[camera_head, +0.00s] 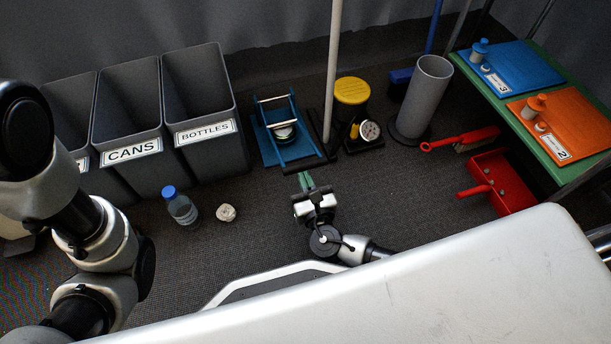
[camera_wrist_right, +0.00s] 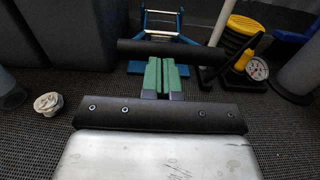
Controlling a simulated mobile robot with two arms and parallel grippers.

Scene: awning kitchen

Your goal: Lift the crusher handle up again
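The blue can crusher (camera_head: 272,148) stands on the floor in front of the back wall, with a light round part inside its frame. Its black handle bar (camera_head: 303,164) is low at the near side of the frame. In the right wrist view the bar (camera_wrist_right: 172,50) runs crosswise just past the green fingertips, and the crusher frame (camera_wrist_right: 163,22) is behind it. My right gripper (camera_head: 306,181) is just in front of the bar, its fingers together with nothing seen between them. Whether the fingertips touch the bar is unclear. My left gripper is not in view.
Grey bins (camera_head: 205,95) stand left of the crusher. A bottle (camera_head: 180,207) and a crumpled pale can (camera_head: 226,212) are on the floor. A red dustpan (camera_head: 499,184) lies farther right.

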